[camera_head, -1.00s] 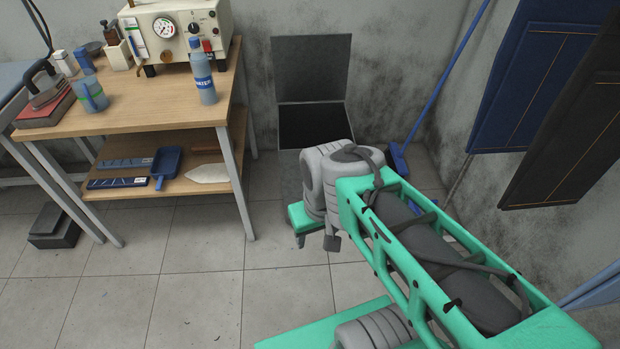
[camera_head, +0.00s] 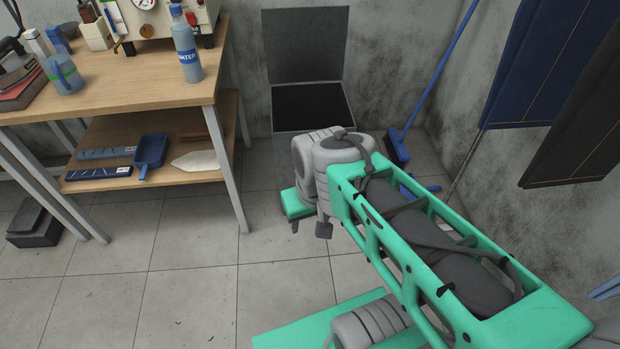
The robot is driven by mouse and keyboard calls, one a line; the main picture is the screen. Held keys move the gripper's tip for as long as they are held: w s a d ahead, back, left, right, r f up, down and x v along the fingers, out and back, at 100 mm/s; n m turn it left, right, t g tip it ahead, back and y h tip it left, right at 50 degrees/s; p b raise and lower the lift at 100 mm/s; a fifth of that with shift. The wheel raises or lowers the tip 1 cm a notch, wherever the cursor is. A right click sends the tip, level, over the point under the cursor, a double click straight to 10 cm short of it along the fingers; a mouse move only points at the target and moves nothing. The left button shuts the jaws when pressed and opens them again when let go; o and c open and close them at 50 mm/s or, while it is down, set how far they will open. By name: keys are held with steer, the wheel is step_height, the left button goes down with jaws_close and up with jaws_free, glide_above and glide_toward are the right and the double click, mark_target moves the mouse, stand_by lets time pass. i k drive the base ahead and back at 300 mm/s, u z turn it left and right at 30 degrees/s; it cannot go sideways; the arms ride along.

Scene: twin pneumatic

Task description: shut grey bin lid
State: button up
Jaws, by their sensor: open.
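The grey bin (camera_head: 286,160) stands on the floor against the back wall, right of the workbench. Its lid (camera_head: 305,45) is raised upright at the rear, close to the wall, and the dark opening shows below it. My gripper (camera_head: 308,228) points down at the far end of my green arm, in front of the bin and below its rim in the picture. Its fingertips are small and apart, with nothing visible between them. My wrist hides the lower right part of the bin.
A wooden workbench (camera_head: 110,102) with a lower shelf stands to the left, a water bottle (camera_head: 187,45) near its right edge. A blue broom (camera_head: 397,147) leans right of the bin. Dark cloths (camera_head: 550,70) hang at right.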

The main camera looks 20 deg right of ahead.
mark_target(304, 44)
steer(key=z, duration=0.5)
steer(key=i, duration=1.05)
steer(key=z, duration=0.2)
